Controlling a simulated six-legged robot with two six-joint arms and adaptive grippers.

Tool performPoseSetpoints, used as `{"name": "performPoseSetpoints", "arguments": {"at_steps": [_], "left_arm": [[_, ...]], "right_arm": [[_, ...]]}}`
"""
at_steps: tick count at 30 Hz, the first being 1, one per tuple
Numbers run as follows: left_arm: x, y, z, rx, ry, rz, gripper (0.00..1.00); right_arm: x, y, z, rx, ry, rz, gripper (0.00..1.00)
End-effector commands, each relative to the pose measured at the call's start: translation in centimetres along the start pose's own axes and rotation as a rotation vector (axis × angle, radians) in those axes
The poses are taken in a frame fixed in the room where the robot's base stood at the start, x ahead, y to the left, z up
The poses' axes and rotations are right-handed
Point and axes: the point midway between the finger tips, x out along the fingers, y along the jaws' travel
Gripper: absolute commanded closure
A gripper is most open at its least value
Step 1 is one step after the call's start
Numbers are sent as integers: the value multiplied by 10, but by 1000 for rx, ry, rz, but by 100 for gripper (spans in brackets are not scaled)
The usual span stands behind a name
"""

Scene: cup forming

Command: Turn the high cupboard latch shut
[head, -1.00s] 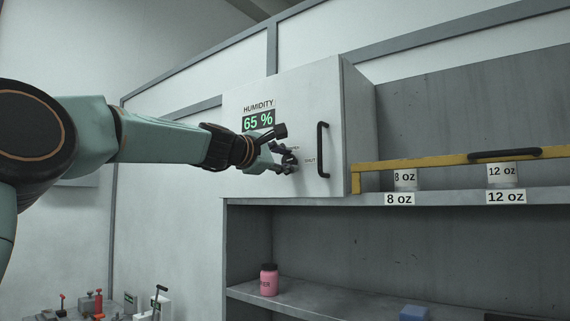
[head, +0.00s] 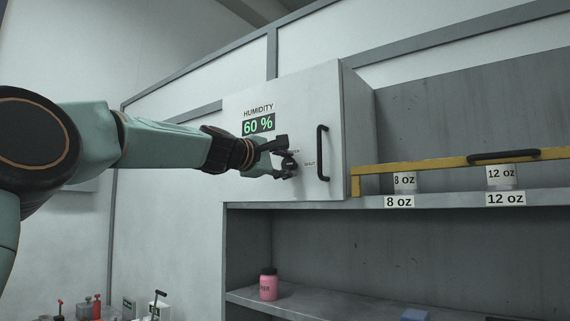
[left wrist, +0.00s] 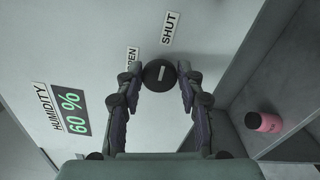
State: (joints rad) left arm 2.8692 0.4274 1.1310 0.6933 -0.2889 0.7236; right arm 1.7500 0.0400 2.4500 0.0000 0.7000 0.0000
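The high cupboard (head: 300,110) is a pale box with a closed front door, a black handle and a humidity display. Its latch is a round black knob (left wrist: 159,75) with a white line, between the OPEN label (left wrist: 132,58) and the SHUT label (left wrist: 170,30). The line points roughly towards SHUT. In the head view the left gripper (head: 280,165) hides most of the latch. My right gripper is in neither view.
The black door handle (head: 323,152) is just right of the latch. A yellow rail (head: 440,160) runs along the shelf at right, with 8 oz and 12 oz labels. A pink jar (head: 268,284) stands on the lower shelf.

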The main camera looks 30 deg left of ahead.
Motion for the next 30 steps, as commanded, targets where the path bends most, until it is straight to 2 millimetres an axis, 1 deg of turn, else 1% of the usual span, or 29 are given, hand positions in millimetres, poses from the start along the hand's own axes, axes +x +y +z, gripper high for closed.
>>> {"name": "performPoseSetpoints", "arguments": {"at_steps": [1,6,17,22,29,30], "left_arm": [[0,0,0,-1,0,-1,56],[0,0,0,-2,0,0,42],[0,3,0,-3,0,3,41],[0,19,4,0,-1,5,41],[-2,52,13,1,1,14,41],[-2,57,14,1,2,15,37]], "right_arm": [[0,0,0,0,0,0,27],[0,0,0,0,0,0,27],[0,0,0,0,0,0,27],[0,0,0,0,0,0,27],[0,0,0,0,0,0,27],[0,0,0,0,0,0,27]]}}
